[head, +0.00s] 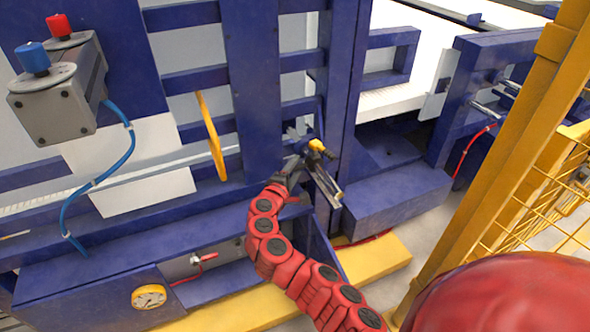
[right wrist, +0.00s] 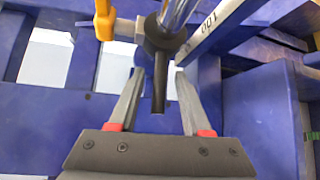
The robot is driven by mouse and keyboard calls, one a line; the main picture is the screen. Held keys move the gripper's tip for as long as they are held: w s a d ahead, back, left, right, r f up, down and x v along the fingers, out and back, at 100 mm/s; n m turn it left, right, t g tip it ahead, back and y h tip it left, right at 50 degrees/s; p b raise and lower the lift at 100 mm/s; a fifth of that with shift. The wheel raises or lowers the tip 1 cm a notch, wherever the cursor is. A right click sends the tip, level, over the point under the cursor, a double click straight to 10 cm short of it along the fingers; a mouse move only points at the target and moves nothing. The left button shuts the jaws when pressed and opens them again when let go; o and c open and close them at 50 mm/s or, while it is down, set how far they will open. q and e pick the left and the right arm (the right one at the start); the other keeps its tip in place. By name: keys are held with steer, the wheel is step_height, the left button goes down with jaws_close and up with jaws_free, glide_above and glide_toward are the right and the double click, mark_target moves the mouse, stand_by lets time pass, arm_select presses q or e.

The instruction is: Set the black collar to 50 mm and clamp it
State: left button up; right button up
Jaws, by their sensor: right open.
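The black collar (right wrist: 166,36) sits around a shiny metal rod (right wrist: 178,10) in the right wrist view, with a dark stem hanging down from it. A yellow handle (right wrist: 104,22) on a grey block is at its left. A pale scale bar (right wrist: 215,28) with an upside-down number, apparently 100, runs beside the rod. My right gripper (right wrist: 160,74) is open, its two fingers on either side of the stem with gaps. In the head view my right gripper (head: 292,168) is at the rod assembly, where the yellow handle (head: 317,146) shows; the collar is too small to tell there. My left gripper is out of view.
Blue frame posts (head: 252,90) and rails surround the spot. A blue block (head: 390,203) stands to the right of the rod. A yellow mesh fence (head: 545,150) is at the right. A grey box with red and blue buttons (head: 58,100) is at upper left.

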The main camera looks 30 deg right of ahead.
jaws_close()
stand_by(1.4)
